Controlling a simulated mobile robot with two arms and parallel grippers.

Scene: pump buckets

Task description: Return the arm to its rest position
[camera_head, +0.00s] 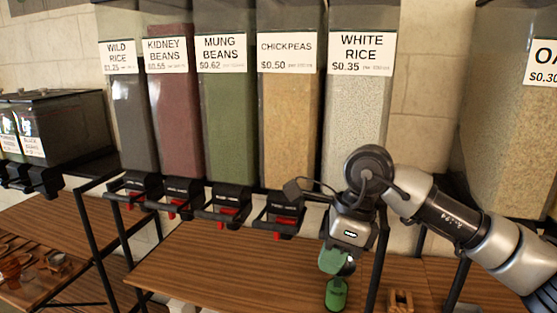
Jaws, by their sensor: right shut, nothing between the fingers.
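My right arm (450,217) comes in from the right and bends down at its wrist in front of the white rice bin (355,115). My right gripper (337,292), with green parts, points down over the wooden shelf and is shut and empty. It is below the white rice bin, whose outlet is hidden behind the wrist. The chickpeas dispenser (280,215) is left of the gripper, apart from it. My left gripper is not in view.
Mung beans (224,130), kidney beans (174,120) and wild rice (132,115) bins stand to the left, with red-levered dispensers below. Another large bin (505,110) is at right. A black frame post (378,262) is close to the gripper. The shelf's left part (220,260) is clear.

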